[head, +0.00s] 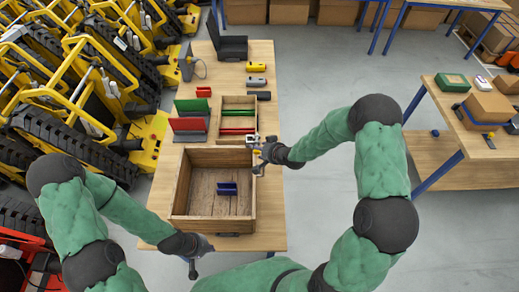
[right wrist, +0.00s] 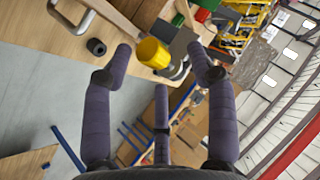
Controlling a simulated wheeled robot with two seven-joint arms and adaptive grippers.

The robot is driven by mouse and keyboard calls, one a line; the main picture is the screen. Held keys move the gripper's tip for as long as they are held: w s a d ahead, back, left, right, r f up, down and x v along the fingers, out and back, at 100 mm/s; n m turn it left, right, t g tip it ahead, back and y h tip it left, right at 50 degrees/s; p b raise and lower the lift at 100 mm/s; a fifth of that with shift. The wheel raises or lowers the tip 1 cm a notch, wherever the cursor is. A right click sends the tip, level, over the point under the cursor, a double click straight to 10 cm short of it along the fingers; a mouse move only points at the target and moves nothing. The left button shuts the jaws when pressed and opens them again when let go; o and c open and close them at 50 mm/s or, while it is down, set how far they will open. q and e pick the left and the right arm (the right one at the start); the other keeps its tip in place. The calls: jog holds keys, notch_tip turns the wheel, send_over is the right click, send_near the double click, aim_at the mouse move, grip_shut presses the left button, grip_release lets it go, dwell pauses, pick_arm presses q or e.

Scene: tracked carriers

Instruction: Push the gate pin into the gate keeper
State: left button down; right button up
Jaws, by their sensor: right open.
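A yellow cylindrical knob (right wrist: 153,52), which looks like the end of the gate pin, shows in the right wrist view beside a grey metal plate (right wrist: 182,46) that may belong to the gate keeper. In the head view this small grey and yellow fitting (head: 252,141) is at the table's right edge, by the wooden box's far right corner. My right gripper (right wrist: 163,66) is open, its fingers spread around the knob with visible gaps. It also shows in the head view (head: 262,156). How far the pin sits in is hidden. My left gripper (head: 194,266) hangs by the table's near edge, apart from the fitting.
A large open wooden box (head: 180,207) holds a blue part (head: 227,188). A smaller box (head: 255,101) behind it holds green and red parts. Red and green plates stand left of it. Another table (head: 440,112) with boxes is at right, beyond open floor.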

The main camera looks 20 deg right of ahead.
jog(key=v, duration=1.1)
jog(key=shift+f, duration=0.2)
jog(key=shift+s, duration=0.1)
